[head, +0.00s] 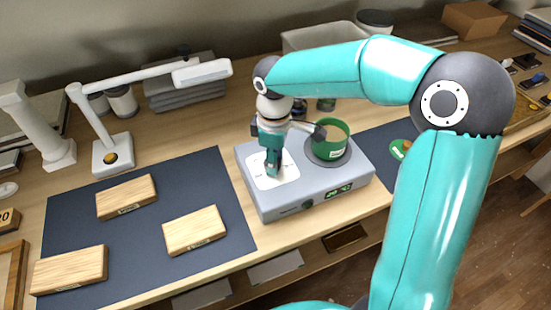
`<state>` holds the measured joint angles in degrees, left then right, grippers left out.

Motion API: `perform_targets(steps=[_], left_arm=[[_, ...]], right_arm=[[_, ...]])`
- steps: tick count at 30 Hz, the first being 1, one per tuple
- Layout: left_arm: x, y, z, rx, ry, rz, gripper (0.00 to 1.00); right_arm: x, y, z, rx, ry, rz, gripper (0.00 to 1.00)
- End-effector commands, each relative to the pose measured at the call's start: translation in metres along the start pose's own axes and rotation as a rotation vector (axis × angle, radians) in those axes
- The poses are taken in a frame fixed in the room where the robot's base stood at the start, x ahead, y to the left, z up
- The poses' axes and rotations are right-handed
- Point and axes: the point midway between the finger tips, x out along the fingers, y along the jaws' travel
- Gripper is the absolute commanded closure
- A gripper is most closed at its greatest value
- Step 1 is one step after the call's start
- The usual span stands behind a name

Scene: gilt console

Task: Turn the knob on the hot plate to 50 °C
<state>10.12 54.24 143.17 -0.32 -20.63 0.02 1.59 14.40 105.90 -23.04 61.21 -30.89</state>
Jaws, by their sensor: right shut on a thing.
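The hot plate (290,202) is a grey box on the console, with a white dial face (285,178) on its top left. A green pot (330,143) stands on its round plate at the right. I cannot make out the dial marks or the knob's pointer. My left gripper is not in view.
Several wooden blocks (195,231) lie on a dark mat (150,248) left of the hot plate. A white desk lamp (112,155) stands behind the mat. Grey boxes (185,92) and jars line the wall. My right arm crosses the right side of the view.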

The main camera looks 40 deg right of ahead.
Motion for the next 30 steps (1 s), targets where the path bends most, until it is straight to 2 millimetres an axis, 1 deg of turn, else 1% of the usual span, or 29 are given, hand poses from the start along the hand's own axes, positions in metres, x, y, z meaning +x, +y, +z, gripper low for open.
perform_targets(steps=[30], left_arm=[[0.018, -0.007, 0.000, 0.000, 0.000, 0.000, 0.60]], right_arm=[[0.000, -0.003, -0.002, 0.968, 0.005, 0.001, 0.95]])
